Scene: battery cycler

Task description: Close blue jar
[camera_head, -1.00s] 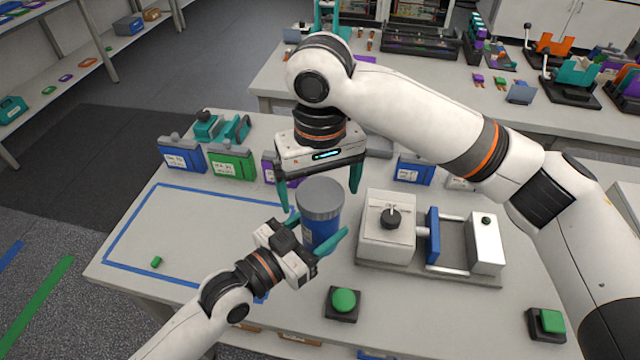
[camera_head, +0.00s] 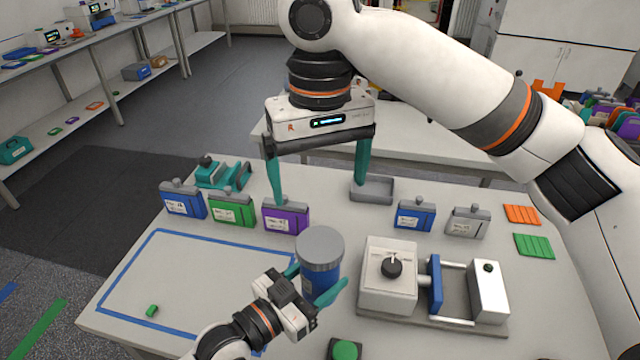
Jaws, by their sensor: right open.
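The blue jar (camera_head: 322,282) stands upright near the middle of the table, with a grey lid (camera_head: 320,244) on its top. My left gripper (camera_head: 318,284) has its teal fingers on either side of the jar's body, low down; whether they press on it is hard to tell. My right gripper (camera_head: 318,182) is open and empty, above and behind the jar, its two teal fingers pointing down and wide apart. It is clear of the lid.
A white device with a black knob (camera_head: 391,267) stands right of the jar. Blue, green and purple boxes (camera_head: 286,216) line the back, beside a grey tray (camera_head: 372,189). A green button (camera_head: 345,350) is in front. The blue-taped area (camera_head: 146,235) at left is mostly clear.

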